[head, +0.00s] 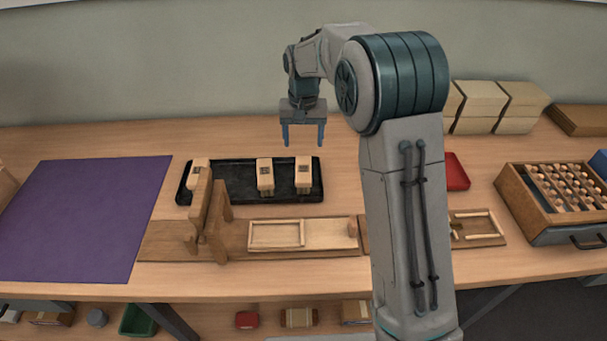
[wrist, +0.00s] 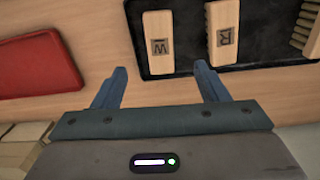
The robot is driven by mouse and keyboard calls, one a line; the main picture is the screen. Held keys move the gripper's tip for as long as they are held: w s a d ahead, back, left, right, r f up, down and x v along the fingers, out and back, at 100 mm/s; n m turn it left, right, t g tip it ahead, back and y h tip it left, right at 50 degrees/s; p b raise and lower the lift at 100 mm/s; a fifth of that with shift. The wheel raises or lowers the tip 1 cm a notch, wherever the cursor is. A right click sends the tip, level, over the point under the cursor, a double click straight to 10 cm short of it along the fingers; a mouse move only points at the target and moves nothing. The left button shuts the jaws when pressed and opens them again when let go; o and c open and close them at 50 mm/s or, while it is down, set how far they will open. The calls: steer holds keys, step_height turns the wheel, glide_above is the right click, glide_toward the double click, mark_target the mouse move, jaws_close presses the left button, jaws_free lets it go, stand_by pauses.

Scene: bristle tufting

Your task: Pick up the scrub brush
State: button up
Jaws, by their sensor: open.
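Three pale wooden brush blocks lie on a black tray (head: 235,193): a right one (head: 303,172), a middle one (head: 265,176) and a left one (head: 199,173), partly behind a wooden upright. Which is the scrub brush I cannot tell. My gripper (head: 303,141) is open and empty, pointing down above and behind the right block. In the wrist view, a block with a mark like a W (wrist: 160,47) lies just beyond the open fingertips (wrist: 161,69). A block marked R (wrist: 222,38) lies right of it, and another with pale bristles (wrist: 305,28) is cut off.
A wooden fixture with an upright (head: 222,207) stands in front of the tray, with a shallow wooden frame (head: 277,234) beside it. A purple mat (head: 80,215) lies left. A red tray (head: 456,173), stacked blocks (head: 497,105) and a compartment box (head: 550,205) are right.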

mark_target(303, 169)
steer(key=f, duration=0.9)
steer(key=shift+w+a+f, duration=0.1)
steer(key=shift+w+a, duration=0.1)
steer(key=shift+w, duration=0.1)
steer(key=shift+w+d+f+p, duration=0.15)
steer(key=shift+f+p, duration=0.2)
steer(key=shift+f, duration=1)
steer(key=shift+d+f+p, duration=0.1)
steer(key=shift+f+p, duration=0.2)
steer(key=shift+f, duration=1)
steer(key=c, duration=1.1)
